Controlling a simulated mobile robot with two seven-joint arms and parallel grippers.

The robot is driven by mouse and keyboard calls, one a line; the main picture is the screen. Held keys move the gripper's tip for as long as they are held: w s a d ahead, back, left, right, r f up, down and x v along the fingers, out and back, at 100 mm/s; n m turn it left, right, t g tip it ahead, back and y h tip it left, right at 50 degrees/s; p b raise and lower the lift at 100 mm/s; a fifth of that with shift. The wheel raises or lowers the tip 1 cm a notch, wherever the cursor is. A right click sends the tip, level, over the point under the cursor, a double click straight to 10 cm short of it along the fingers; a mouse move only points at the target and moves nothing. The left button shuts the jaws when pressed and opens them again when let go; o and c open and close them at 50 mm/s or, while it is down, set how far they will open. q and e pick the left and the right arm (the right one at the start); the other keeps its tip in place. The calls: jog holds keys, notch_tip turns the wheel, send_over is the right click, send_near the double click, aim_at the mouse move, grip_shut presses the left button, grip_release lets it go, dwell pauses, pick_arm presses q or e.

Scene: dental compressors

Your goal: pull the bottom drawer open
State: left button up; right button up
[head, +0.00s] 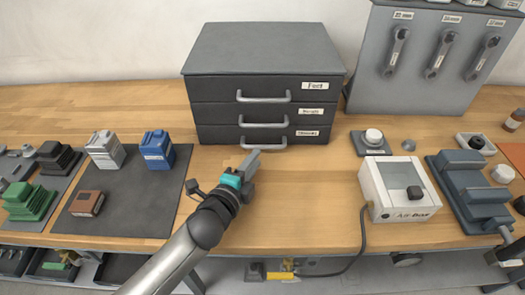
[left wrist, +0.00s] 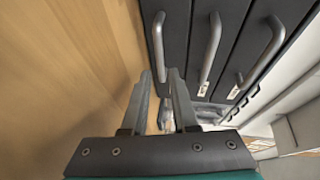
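The dark grey three-drawer cabinet (head: 265,60) stands at the back of the bench with all drawers closed. The bottom drawer's handle (head: 263,143) is a silver bar low on the front, just above the bench. In the left wrist view the bottom handle (left wrist: 158,45) is the leftmost of three bars. My left gripper (head: 250,160) is just in front of the handle's left part. Its fingers (left wrist: 162,82) are apart, with the bottom handle lying ahead, roughly in line with the gap. Contact cannot be told. My right gripper is not in view.
A dark mat (head: 125,205) with several small boxes lies left of my arm. A white-framed box (head: 400,188) with a cable stands to the right. A grey tool panel (head: 432,60) is right of the cabinet. The bench directly before the drawers is clear except for my gripper.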

aim_at(264, 148)
pick_arm(q)
jog(key=shift+b+x, duration=0.6)
jog(key=shift+x, duration=2.25)
jog(key=shift+c, duration=0.4)
grip_shut()
